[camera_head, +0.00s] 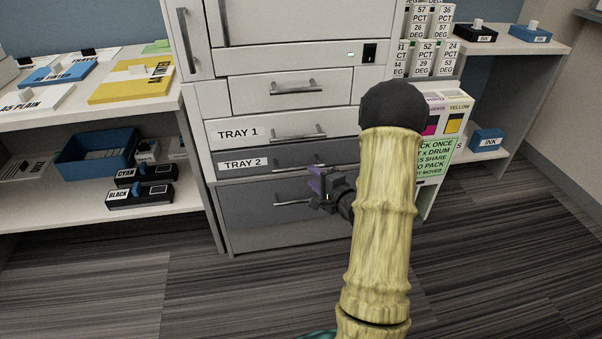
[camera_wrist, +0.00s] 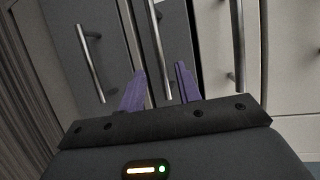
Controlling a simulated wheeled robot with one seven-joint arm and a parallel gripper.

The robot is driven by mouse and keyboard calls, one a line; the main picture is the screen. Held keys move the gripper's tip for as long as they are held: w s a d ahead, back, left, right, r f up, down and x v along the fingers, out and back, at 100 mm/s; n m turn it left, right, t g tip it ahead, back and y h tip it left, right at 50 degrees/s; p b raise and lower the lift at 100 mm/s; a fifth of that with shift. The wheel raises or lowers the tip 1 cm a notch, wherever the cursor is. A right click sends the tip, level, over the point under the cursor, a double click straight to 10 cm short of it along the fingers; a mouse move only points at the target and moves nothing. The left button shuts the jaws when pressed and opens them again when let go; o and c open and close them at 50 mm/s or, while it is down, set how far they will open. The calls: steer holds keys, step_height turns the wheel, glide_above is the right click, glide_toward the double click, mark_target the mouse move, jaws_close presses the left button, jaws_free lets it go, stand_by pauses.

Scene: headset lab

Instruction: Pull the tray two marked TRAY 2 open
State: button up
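The tray two drawer (camera_head: 282,158) is a dark grey front marked TRAY 2 in the cabinet, below the white TRAY 1 drawer (camera_head: 265,130). It looks shut. Its bar handle (camera_wrist: 158,45) shows in the wrist view, running down between my purple fingers. My gripper (camera_head: 316,184) is in front of the right half of the drawer in the head view, and hides part of it. In the wrist view my gripper (camera_wrist: 160,88) is open, one finger on each side of the handle. I cannot tell whether either finger touches it.
A larger grey drawer (camera_head: 250,215) with its own handle (camera_wrist: 91,62) lies below. The TRAY 1 handle (camera_wrist: 238,45) is on the other side. Shelves with a blue bin (camera_head: 95,155) stand left, and boxes (camera_head: 445,112) stand right. The striped floor (camera_head: 270,290) in front is clear.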

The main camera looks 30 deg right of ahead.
mark_target(302, 169)
steer(key=b+x, duration=0.2)
steer(key=x, duration=0.5)
steer(key=shift+w, duration=0.2)
jaws_close()
